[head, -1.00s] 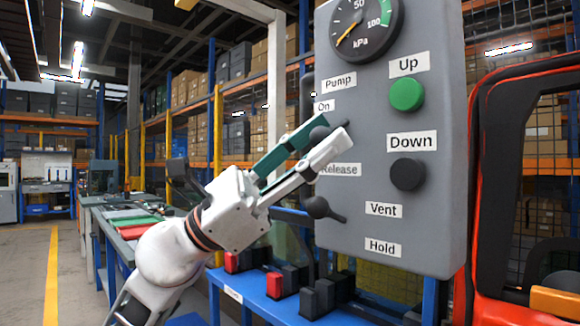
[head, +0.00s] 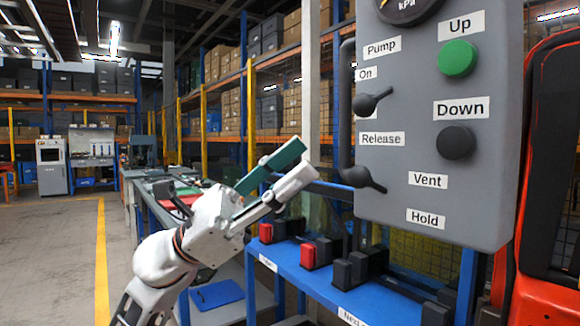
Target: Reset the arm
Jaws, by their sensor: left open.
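My left gripper (head: 298,166) is open and empty. It points up and to the right, just left of the grey control panel (head: 400,190) and apart from it. The panel carries a black pump lever (head: 370,102) beside the On label, a vent lever (head: 368,180) lower down, a green Up button (head: 457,58) and a black Down button (head: 456,142). A gauge (head: 408,8) is cut off at the top edge. My right gripper is not in view.
A blue shelf (head: 310,277) with red and black blocks (head: 316,252) stands below the panel. A red-orange frame (head: 545,180) is at the right. A workbench (head: 150,205) runs behind my arm. The floor (head: 60,260) at the left is clear.

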